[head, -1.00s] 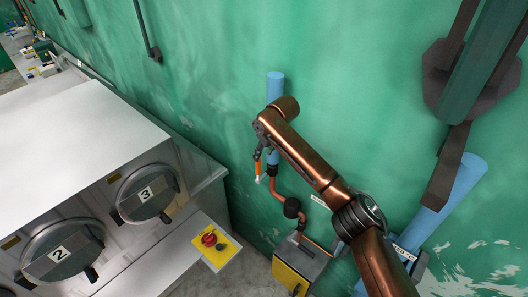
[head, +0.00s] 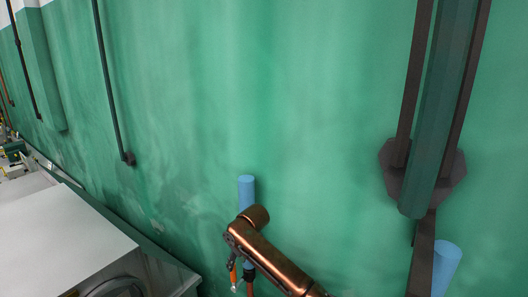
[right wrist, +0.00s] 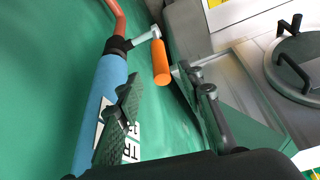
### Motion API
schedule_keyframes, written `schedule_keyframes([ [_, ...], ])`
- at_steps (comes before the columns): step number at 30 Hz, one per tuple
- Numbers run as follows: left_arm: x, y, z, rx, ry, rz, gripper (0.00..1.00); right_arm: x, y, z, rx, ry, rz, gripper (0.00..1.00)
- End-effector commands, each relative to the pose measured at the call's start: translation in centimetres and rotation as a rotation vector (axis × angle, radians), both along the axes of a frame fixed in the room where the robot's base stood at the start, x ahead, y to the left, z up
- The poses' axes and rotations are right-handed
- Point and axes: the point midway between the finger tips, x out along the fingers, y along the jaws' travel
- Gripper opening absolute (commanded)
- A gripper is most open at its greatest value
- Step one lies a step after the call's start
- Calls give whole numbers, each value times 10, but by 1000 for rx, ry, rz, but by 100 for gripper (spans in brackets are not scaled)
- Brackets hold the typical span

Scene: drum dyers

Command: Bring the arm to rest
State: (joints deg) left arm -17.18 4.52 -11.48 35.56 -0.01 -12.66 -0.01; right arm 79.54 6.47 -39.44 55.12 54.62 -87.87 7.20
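My right arm (head: 268,258), copper-coloured, reaches in from the bottom of the head view to a blue pipe by the green wall. In the right wrist view my right gripper (right wrist: 168,98) is open, its two fingers well apart, with nothing held between them. An orange valve handle (right wrist: 161,62) on a metal lever lies just beyond the fingertips; it also shows small in the head view (head: 233,272). I cannot tell whether a finger touches it. My left arm and gripper are in neither view.
The blue pipe (right wrist: 98,112) runs close beside the left finger, with a red-brown hose (right wrist: 118,18) at its end. A grey machine with a white top (head: 60,240) stands at left. A second blue pipe (head: 446,264) and a dark green beam (head: 445,110) stand at right.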

Motion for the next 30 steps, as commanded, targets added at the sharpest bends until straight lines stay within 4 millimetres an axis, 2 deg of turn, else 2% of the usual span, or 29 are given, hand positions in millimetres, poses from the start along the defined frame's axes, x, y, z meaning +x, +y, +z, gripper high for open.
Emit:
schedule_keyframes([
  [6, 0, 0, 0, 0, 0, 0, 0, 10, 12, -40, -3, 3, 0, 35],
  [12, 0, 0, 0, 0, -1, 0, 0, 18, 19, -66, -3, 1, 0, 35],
  [21, 0, 0, 0, 0, -1, 0, 0, 23, 23, -81, -2, 0, 1, 35],
  [30, 0, 0, -1, 0, -1, 0, 0, 24, 23, -80, 3, -4, 1, 35],
])
